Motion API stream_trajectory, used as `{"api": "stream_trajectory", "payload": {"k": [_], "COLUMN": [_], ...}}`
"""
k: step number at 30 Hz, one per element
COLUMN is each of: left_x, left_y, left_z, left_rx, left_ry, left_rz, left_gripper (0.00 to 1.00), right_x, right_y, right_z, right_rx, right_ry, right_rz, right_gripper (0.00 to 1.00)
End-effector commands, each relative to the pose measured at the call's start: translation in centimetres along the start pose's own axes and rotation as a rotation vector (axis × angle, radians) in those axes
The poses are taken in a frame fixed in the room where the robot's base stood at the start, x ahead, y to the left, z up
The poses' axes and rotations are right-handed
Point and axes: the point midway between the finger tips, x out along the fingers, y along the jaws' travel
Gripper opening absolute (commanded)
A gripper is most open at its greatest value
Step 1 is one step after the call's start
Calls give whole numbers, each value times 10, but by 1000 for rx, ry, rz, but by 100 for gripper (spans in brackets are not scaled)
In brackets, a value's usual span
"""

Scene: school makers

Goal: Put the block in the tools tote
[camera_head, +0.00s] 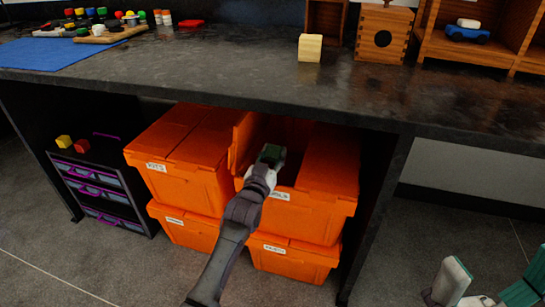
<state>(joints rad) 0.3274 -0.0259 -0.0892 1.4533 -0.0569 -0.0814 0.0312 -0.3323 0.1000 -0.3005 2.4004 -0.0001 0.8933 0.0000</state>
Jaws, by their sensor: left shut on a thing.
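A pale wooden block (310,48) stands on the dark countertop. My right gripper (488,292) is at the bottom right corner, its fingers apart with nothing seen between them.
Closed orange totes (178,175) stand left of and below the open one. The countertop (220,70) overhangs them, and a table leg (375,215) is at right. A drawer unit (105,185) with yellow and red blocks on it is at left. A wooden box (383,35) stands on the counter.

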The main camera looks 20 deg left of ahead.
Motion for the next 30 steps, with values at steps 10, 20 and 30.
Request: {"api": "stream_trajectory", "payload": {"k": [10, 20, 30], "left_x": [0, -2, -57], "left_y": [0, 0, 0], "left_z": [0, 0, 2], "left_rx": [0, 0, 0], "left_ry": [1, 0, -2], "left_rz": [0, 0, 0], "left_gripper": [69, 70, 70], "right_x": [0, -1, -1], "right_y": [0, 1, 0], "right_z": [0, 0, 0], "right_rx": [0, -2, -1], "right_ry": [0, -6, -5], "right_rz": [0, 6, 3], "right_gripper": [98, 98, 98]}}
